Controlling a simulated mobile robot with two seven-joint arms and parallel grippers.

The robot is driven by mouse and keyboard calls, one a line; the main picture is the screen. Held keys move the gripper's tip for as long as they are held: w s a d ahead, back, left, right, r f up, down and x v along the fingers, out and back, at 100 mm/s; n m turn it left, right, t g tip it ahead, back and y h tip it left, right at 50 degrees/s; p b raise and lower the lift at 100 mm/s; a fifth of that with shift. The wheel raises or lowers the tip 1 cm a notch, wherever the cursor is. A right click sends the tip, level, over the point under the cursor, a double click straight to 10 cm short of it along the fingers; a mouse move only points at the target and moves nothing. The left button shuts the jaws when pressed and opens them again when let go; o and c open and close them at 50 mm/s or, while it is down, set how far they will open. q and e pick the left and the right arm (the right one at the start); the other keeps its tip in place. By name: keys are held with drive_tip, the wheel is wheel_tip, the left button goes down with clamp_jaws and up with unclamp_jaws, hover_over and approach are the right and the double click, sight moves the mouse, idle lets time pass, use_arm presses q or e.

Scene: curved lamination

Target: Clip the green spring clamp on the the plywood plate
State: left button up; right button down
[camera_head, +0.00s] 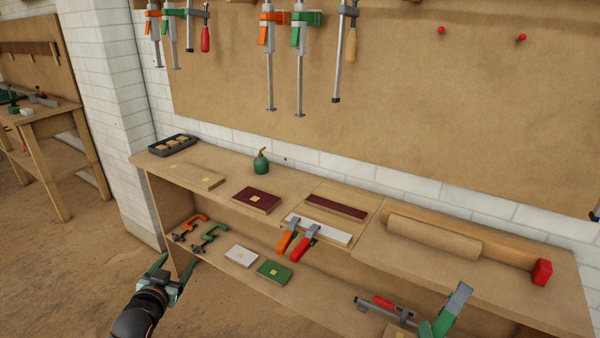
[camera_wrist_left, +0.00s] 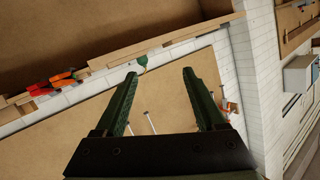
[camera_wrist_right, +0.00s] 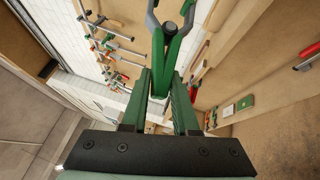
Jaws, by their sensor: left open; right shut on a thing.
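The green spring clamp (camera_wrist_right: 172,55) is between the fingers of my right gripper (camera_wrist_right: 160,85) in the right wrist view, its grey jaws pointing away from me. In the head view a green and grey piece (camera_head: 441,320) at the lower right looks like this clamp. A light plywood plate (camera_head: 322,218) lies on the worktop, with a dark red strip and a white strip on it. Orange (camera_head: 289,240) and red (camera_head: 303,246) clamps grip its front edge. My left gripper (camera_head: 168,272) is open and empty, left of the bench front; its fingers also show in the left wrist view (camera_wrist_left: 160,75).
A wooden roll (camera_head: 435,235) and red block (camera_head: 541,272) occupy the right worktop. The lower shelf holds clamps and boxes. Bar clamps hang above.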

use_arm(q)
drive_tip(key=s+d+f+g+h, duration=0.1)
drive_tip(key=s+d+f, duration=0.3)
drive_tip(key=s, duration=0.7)
drive_tip(key=s+d+f+g, duration=0.3)
drive_tip(key=s+f, duration=0.5)
drive_tip(key=s, duration=0.3)
drive_tip(key=s+d+f+n+g+h, duration=0.1)
drive_tip(key=s+d+f, duration=0.5)
drive_tip(key=s, duration=0.5)
drive_tip(key=shift+s+f+g+h, duration=0.25)
drive_tip(key=shift+f+g+h, duration=0.05)
drive_tip(key=shift+f+g, duration=0.1)
